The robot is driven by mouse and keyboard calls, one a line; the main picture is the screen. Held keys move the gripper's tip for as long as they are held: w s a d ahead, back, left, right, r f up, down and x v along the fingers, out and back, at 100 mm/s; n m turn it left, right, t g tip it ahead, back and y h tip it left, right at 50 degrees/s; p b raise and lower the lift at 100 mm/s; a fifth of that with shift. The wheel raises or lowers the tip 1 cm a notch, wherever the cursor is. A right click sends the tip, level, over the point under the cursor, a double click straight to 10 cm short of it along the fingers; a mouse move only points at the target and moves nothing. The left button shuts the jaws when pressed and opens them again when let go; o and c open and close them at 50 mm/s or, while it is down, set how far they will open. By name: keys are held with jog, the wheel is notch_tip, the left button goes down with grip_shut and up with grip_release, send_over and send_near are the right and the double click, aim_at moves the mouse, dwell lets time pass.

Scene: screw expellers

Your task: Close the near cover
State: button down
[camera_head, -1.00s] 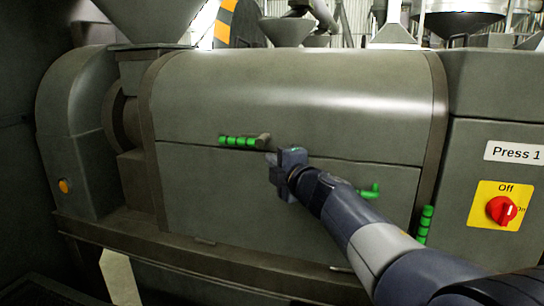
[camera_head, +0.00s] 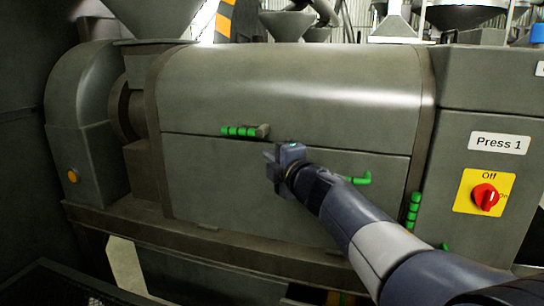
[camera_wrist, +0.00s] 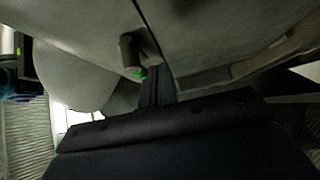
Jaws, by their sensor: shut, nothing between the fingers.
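The grey press cover (camera_head: 300,85) curves over the machine body. Its lower edge lies along a thin dark seam above a flat grey lower panel (camera_head: 215,185); I cannot tell whether it sits fully flush. A green-gripped handle (camera_head: 240,131) is on the cover just above the seam. It seems to show in the wrist view as a stub with a green tip (camera_wrist: 133,58). My gripper (camera_head: 272,167) is shut and empty, in front of the panel, below and right of that handle. Its dark fingers also show in the wrist view (camera_wrist: 158,85). Contact with the panel cannot be told.
A green handle (camera_head: 358,179) shows behind my arm, and another (camera_head: 413,210) stands at the panel's right edge. Further right are a "Press 1" label (camera_head: 500,143) and a red switch (camera_head: 485,197) on yellow. A ledge (camera_head: 200,235) runs below the panel.

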jog(key=v, duration=0.7)
jog(key=shift+s+d+f, duration=0.2)
jog(key=shift+s+f, duration=0.1)
jog(key=shift+s, duration=0.05)
